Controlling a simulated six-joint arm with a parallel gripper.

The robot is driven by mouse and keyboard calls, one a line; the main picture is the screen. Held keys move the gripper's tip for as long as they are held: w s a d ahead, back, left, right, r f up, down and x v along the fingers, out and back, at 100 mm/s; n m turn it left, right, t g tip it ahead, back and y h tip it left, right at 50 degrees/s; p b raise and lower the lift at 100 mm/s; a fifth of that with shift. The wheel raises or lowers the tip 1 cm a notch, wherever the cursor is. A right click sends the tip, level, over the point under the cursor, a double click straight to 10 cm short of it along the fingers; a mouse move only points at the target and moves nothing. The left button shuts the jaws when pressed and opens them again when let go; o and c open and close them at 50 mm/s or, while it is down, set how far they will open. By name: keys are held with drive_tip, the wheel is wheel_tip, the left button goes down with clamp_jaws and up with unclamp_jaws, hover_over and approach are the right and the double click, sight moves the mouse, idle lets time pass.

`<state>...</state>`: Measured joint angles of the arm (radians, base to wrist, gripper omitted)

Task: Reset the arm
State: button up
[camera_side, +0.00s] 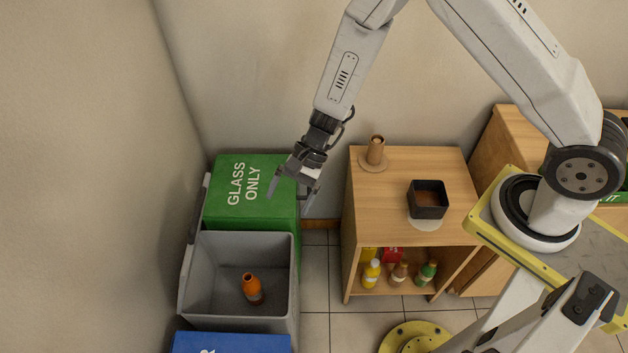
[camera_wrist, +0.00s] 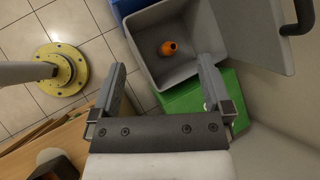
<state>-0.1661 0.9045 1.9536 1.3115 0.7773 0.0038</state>
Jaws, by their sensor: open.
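My gripper (camera_side: 292,188) is open and empty. In the side view it hangs over the right edge of the green bin (camera_side: 260,203) marked GLASS ONLY. Its two spread fingers also show in the wrist view (camera_wrist: 162,80), with nothing between them. The grey bin (camera_side: 211,270) stands in front of the green one with its lid open. An orange bottle (camera_side: 251,288) is inside the grey bin, apart from my gripper; it also shows in the wrist view (camera_wrist: 169,48).
A blue bin (camera_side: 230,343) is at the front. Walls lie behind and left.

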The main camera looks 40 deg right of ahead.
drive_tip(key=s+d+r+n+t+h, duration=0.1)
drive_tip(key=s+d+r+n+h, duration=0.3)
drive_tip(key=d, duration=0.5)
drive_tip(key=s+d+r+n+t+h, duration=0.2)
drive_tip(key=s+d+r+n+h, duration=0.2)
drive_tip(key=d+r+n, duration=0.3)
drive_tip(key=shift+s+d+r+n+t+h, duration=0.4)
drive_tip(key=shift+d+r, duration=0.8)
drive_tip(key=shift+r, duration=0.9)
